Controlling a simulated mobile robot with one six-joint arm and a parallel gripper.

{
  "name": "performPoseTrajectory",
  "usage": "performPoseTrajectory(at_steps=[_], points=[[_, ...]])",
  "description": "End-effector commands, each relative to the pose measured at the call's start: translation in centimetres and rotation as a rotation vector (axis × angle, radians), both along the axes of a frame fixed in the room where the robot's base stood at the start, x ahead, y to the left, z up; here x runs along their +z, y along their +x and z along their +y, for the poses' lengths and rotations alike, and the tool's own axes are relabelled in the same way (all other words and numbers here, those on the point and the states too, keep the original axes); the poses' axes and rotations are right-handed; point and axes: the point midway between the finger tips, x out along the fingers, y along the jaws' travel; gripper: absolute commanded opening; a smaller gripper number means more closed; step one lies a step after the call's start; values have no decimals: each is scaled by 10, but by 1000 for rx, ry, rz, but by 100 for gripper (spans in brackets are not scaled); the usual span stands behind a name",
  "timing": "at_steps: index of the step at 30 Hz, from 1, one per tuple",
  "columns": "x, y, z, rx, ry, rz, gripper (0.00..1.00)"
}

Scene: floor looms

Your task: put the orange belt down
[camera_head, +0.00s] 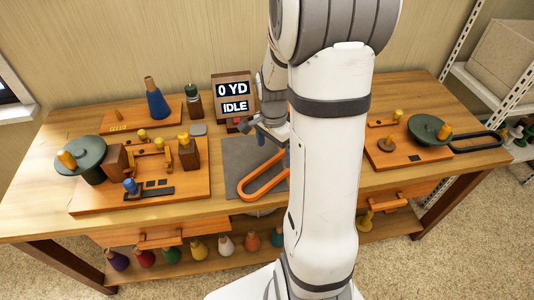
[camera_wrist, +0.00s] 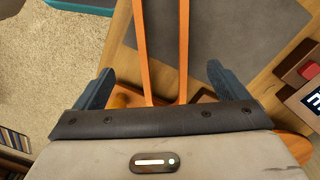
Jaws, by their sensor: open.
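The orange belt (camera_head: 242,191) is a long narrow loop. It lies on the grey mat (camera_head: 234,152) at the middle of the bench, close to the front edge, and its right end is hidden behind my arm. In the wrist view its two strands (camera_wrist: 142,45) run down between the fingers of my gripper (camera_wrist: 161,86). The fingers are spread wide and stand apart from the strands. In the head view my gripper (camera_head: 271,138) is over the mat, partly hidden by my arm.
A display (camera_head: 235,97) reading "0 YD" and "IDLE" stands behind the mat. A wooden board with a green wheel (camera_head: 90,158) is at left, another with a green wheel (camera_head: 429,128) at right. A black belt (camera_head: 477,142) lies at the far right. Several coloured cones stand on the lower shelf.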

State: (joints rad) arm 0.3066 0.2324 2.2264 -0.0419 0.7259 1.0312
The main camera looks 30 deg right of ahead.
Motion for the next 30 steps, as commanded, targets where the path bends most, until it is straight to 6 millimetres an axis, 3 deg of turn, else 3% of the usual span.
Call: performPoseTrajectory(at_steps=[19, 28, 30], points=[[-75, 2, -5, -26, 0, 6, 94], [-80, 2, -5, -25, -1, 3, 94], [-80, 2, -4, -25, -1, 3, 90]])
